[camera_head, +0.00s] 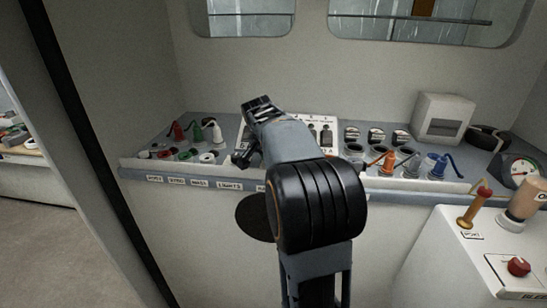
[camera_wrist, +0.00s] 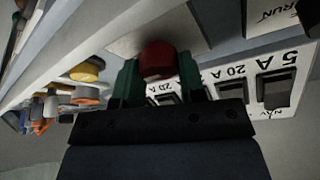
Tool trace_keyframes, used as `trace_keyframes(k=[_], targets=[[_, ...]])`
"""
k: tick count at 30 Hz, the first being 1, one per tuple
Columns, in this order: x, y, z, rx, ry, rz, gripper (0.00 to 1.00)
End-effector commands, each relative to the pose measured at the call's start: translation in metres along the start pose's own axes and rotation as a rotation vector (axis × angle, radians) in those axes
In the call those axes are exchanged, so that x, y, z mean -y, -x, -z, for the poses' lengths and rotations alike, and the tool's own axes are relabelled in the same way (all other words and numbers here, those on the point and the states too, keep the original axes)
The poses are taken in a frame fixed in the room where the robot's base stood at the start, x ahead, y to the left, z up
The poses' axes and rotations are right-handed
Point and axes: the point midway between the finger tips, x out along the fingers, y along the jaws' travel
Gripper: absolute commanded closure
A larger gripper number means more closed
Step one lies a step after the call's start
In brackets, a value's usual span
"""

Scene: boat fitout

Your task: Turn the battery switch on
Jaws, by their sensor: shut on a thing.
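My gripper (camera_wrist: 158,72) has green fingers on both sides of a round red knob (camera_wrist: 157,57) in the wrist view, and it is shut on it. The knob is in front of a grey plate beside the white breaker panel (camera_wrist: 228,72). I take it to be the battery switch; no label on it is readable, and its base is hidden. In the head view my gripper (camera_head: 262,110) reaches over the left part of the breaker panel (camera_head: 322,130). The red knob is hidden there behind my arm.
Black rocker switches (camera_wrist: 274,90) marked with amperes sit close to the fingers. Coloured plugs and sockets stand on the shelf at left (camera_head: 190,135) and right (camera_head: 405,160). A white console (camera_head: 440,235) with levers and another red knob (camera_head: 518,266) is at right.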

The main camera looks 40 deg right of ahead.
Motion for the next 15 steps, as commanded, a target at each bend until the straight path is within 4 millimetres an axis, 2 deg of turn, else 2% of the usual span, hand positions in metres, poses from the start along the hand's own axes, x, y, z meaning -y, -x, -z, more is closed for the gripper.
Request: trace_keyframes(k=[14, 15], targets=[[0.0000, 0.0002, 0.0001, 0.000, -0.010, -0.004, 0.87], [-0.0001, 0.0001, 0.0001, 0.000, -0.010, -0.004, 0.59]])
